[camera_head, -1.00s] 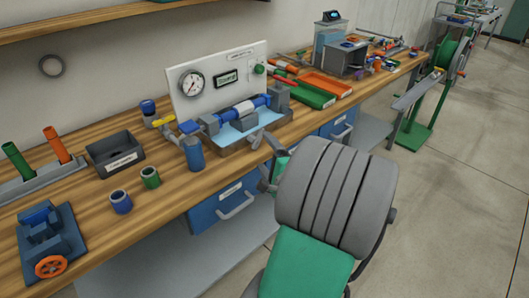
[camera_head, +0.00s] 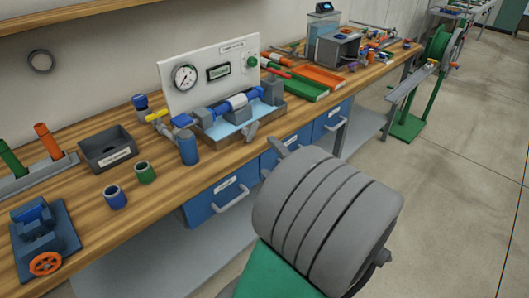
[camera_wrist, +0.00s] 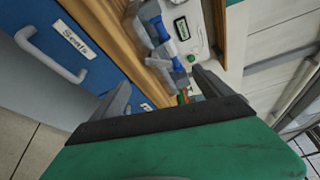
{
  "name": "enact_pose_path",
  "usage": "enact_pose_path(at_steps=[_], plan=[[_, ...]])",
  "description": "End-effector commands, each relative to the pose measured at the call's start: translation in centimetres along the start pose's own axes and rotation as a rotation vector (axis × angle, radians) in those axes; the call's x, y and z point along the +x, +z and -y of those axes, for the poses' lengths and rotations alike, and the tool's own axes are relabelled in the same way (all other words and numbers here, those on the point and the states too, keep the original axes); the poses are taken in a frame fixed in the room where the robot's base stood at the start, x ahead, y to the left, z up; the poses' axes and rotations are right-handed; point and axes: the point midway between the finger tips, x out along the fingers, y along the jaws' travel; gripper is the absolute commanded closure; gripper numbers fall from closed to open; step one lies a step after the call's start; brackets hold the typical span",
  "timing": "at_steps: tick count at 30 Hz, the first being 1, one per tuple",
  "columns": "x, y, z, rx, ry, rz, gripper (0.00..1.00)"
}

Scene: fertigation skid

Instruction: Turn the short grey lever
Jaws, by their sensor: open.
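A yellow lever (camera_head: 157,115) sits at the pipe's left end. My gripper (camera_wrist: 160,95) is open, with its two dark fingers spread and nothing between them. In the head view only a grey finger tip shows, right of the lever and apart from it; my own arm hides the rest. In the wrist view, the skid lies beyond the fingers, and I cannot tell the grey lever apart there.
A white panel with a gauge (camera_head: 185,77) stands behind the pipe. A blue cylinder (camera_head: 188,147) stands left of the lever. Green (camera_head: 297,87) and orange (camera_head: 318,76) trays lie to the right. Blue drawers with handles (camera_head: 229,203) are under the bench edge.

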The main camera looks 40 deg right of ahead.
Motion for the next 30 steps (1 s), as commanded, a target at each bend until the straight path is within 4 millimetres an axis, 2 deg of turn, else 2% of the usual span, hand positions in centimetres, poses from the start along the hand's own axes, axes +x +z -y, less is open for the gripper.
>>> enact_pose_path(at_steps=[4, 11, 14, 16, 19, 21, 26, 30], plan=[[-1.2, 0.0, 0.0, 0.0, -0.001, -0.002, 0.11], [-1.3, 0.1, 0.0, 0.0, -0.001, 0.002, 0.11], [-1.2, 0.3, -0.3, -0.001, 0.001, 0.008, 0.17], [-0.7, 0.9, -1.9, 0.011, 0.011, 0.034, 0.23], [0.5, 2.4, -6.4, 0.086, 0.054, 0.095, 0.31], [2.2, 1.7, -8.1, 0.083, 0.064, 0.14, 0.37], [5.9, -1.0, -7.8, -0.011, 0.035, 0.22, 0.5], [8.6, -3.3, -5.7, -0.223, -0.022, 0.279, 0.6]])
